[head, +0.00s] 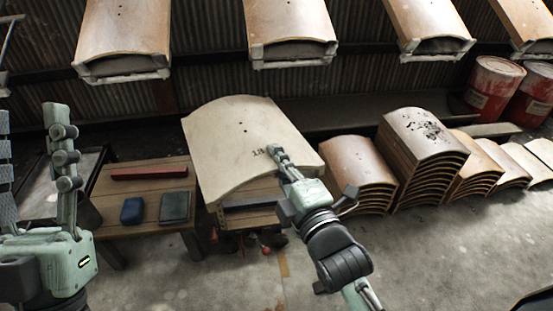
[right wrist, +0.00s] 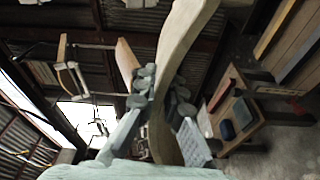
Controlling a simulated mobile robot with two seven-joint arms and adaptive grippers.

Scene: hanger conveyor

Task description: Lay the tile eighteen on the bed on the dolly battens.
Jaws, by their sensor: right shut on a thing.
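Tile eighteen (head: 235,135) is a pale, arched slab with dark digits near its front edge, in the middle of the head view. My right gripper (head: 277,155) is shut on the tile's near edge. In the right wrist view, its fingers (right wrist: 158,95) press on both sides of the tile's wavy edge (right wrist: 180,50). The tile hides most of a low wooden stand (head: 262,190) beneath it; I cannot tell whether they touch, nor make out the dolly battens for certain. My left gripper (head: 35,165) is at the left, fingers apart, empty.
A wooden table (head: 140,215) at left holds a red bar (head: 150,172), a blue block (head: 132,211) and a grey-green block (head: 174,207). Stacks of brown arched tiles (head: 425,145) stand at right. More tiles (head: 290,22) hang overhead. Red drums (head: 492,85) stand behind.

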